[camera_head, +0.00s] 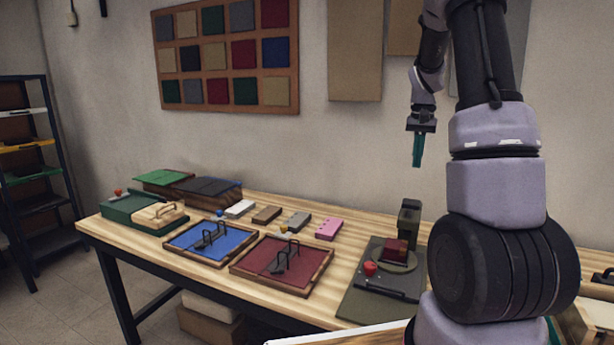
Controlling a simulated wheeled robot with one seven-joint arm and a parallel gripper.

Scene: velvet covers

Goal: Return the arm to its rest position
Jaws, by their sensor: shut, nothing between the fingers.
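My gripper (417,150) hangs from my raised arm, right of the picture's middle. Its dark teal fingers point straight down and are together, with nothing between them. It is in the air above the back right of the wooden workbench (330,255), apart from everything on it. My arm rises along the right side and hides part of the bench and wall behind it.
On the bench are a blue tray (240,248), a red tray (312,282), a green box (130,220), small blocks including a pink one (329,229), and a dark board (365,307) with a red knob. Shelves (35,160) stand at left.

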